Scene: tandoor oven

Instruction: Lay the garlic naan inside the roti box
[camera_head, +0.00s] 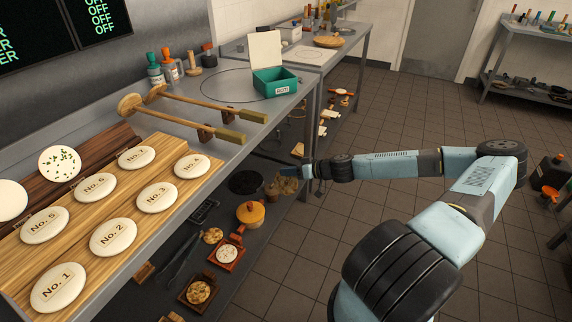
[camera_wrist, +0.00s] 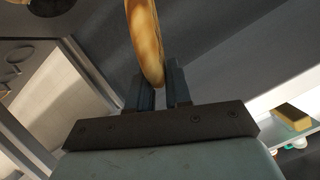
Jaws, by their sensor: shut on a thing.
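My gripper (camera_head: 297,170) is beside the front edge of the steel counter, low near the shelf below it. In the wrist view, my gripper (camera_wrist: 162,88) is shut on a golden-brown flat naan (camera_wrist: 145,40), seen nearly edge-on between the two fingers. Its garlic topping cannot be made out. In the head view, a brown, mottled patch (camera_head: 286,186) at the gripper looks like this bread. The teal roti box (camera_head: 275,83), with a "ROTI" label, stands on the counter, its cream lid (camera_head: 265,49) raised at the back. The box's inside is mostly hidden.
Two long wooden-handled tools (camera_head: 200,112) lie across the counter left of the box. A wooden board (camera_head: 190,180) holds several numbered dough rounds; a green-flecked round (camera_head: 60,162) lies on a dark board. The lower shelf (camera_head: 255,245) is cluttered.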

